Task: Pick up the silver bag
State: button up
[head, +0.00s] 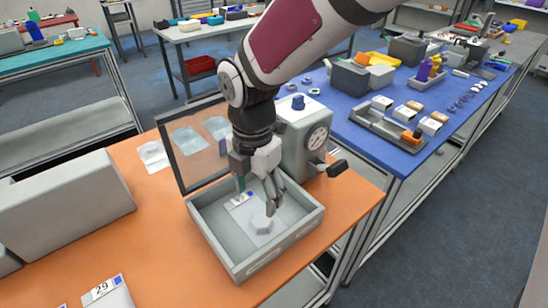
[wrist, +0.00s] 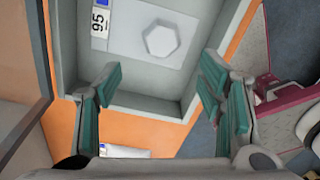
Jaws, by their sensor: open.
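A flat silver-grey bag (head: 265,240) with a hexagonal bulge lies inside a grey open tray box (head: 240,262) on the orange table. In the wrist view the bag (wrist: 125,45) shows near the top, with a label reading 95 at its left. My gripper (head: 257,194) points down over the box, and its fingers partly cover the bag in the head view. In the wrist view my gripper (wrist: 161,70) is open, with green finger pads spread apart and nothing between them. The bag lies beyond the fingertips. I cannot tell the exact height above it.
A dark-framed clear panel (head: 163,150) stands upright at the box's back left. A grey machine with a dial (head: 303,140) stands close behind the box. Another bag labelled 29 (head: 110,295) lies at the front left.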

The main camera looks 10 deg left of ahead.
aim_at(261, 220)
notch_tip(261, 220, down, 9)
jog(key=shift+w+d+p, duration=0.1)
jog(key=shift+d+p, duration=0.05)
jog(key=shift+p, duration=0.15)
jog(key=c, duration=1.3)
